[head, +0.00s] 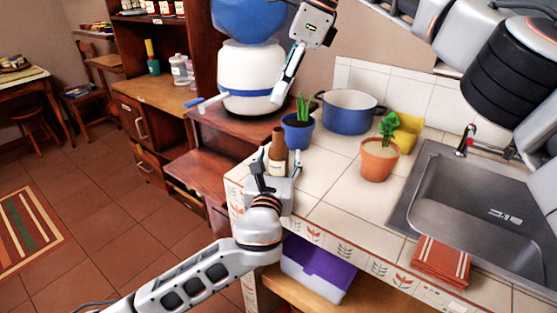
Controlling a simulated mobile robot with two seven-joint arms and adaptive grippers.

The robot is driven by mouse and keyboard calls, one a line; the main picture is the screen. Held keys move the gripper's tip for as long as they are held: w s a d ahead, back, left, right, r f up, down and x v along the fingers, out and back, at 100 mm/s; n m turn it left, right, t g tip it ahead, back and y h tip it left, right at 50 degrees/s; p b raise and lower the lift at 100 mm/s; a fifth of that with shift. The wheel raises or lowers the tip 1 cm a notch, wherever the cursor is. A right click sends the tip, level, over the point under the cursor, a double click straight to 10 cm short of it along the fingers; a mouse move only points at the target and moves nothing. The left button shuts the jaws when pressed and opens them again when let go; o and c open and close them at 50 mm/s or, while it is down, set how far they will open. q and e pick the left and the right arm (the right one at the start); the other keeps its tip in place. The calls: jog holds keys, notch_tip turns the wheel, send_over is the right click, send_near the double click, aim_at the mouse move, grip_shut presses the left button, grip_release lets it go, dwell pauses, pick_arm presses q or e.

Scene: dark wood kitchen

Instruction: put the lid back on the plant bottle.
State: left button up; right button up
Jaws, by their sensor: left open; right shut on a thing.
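The brown bottle (278,155) with a pale label stands upright on the tiled counter near its left end. No lid can be made out on it at this size. My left gripper (275,165) is open, low at the counter's left end. Its fingers are on either side of the bottle's lower part in the picture; I cannot tell if they touch it. My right gripper (283,92) is above and beyond the bottle, pointing down, in front of the white and blue dispenser. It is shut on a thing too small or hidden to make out.
A blue pot with a spiky plant (298,130) stands just behind the bottle. A blue cooking pot (348,112), a terracotta plant pot (379,160) and a yellow container (408,133) stand to the right. The sink (470,200) is farther right. The white and blue dispenser (250,75) stands behind.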

pick_arm(q)
grip_shut()
pick_arm(e)
send_over(277, 130)
jog(key=d, duration=0.1)
jog(key=shift+f, duration=2.5)
jog(key=shift+f, duration=0.85)
jog(key=shift+f, duration=0.6)
